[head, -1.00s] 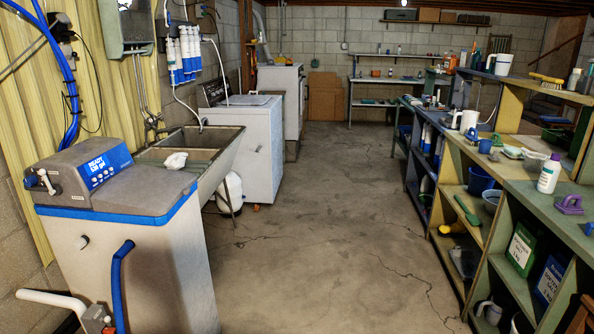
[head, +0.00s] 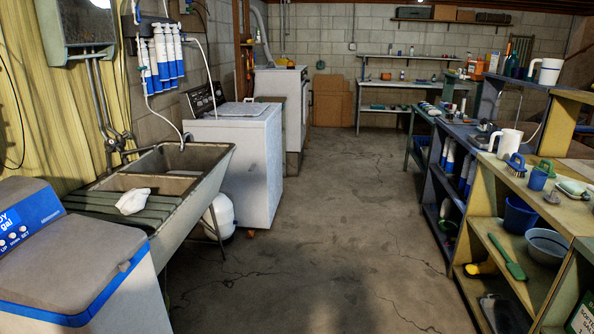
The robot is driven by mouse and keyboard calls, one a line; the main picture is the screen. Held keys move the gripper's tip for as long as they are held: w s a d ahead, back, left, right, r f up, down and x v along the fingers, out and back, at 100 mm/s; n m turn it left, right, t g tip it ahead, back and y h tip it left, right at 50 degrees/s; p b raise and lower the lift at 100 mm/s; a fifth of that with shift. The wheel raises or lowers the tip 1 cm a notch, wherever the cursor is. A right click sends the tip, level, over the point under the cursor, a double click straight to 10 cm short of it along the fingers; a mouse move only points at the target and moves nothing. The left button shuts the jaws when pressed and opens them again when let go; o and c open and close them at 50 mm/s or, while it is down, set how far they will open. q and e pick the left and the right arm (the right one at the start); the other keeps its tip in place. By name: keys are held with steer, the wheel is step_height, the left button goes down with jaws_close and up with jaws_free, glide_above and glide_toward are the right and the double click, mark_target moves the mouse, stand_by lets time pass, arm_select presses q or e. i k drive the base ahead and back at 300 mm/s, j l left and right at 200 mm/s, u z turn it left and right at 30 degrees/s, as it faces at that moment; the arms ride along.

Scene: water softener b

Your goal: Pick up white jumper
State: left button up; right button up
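A crumpled white cloth-like item (head: 133,201) lies on the dark slatted drainboard (head: 95,205) at the near left end of the sink. Its shape is too small and bunched to tell whether it is a jumper. No other white garment shows clearly. Neither of my grippers is in the head view.
The water softener (head: 70,262) with its blue band stands at the near left, before the double sink (head: 185,160). A white washer (head: 240,150) stands beyond. Shelving (head: 540,215) with jugs, bowls and tools lines the right. The concrete floor (head: 310,240) between is clear.

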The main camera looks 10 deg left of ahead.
mark_target(132, 202)
steer(key=i, duration=1.4)
steer(key=i+u, duration=0.3)
steer(key=i, duration=0.25)
steer(key=i+l+u, duration=0.15)
steer(key=i+u, duration=0.15)
steer(key=i, duration=0.25)
steer(key=i+j+u, duration=0.1)
steer(key=i+u, duration=0.15)
steer(key=u, duration=0.15)
steer(key=i+u, duration=0.6)
steer(key=u, duration=0.15)
steer(key=z, duration=0.25)
steer(key=k+u, duration=0.1)
steer(key=u, duration=0.25)
steer(key=k+j+u, duration=0.1)
steer(key=u, duration=0.2)
steer(key=k+j+u, duration=0.1)
steer(key=u, duration=0.25)
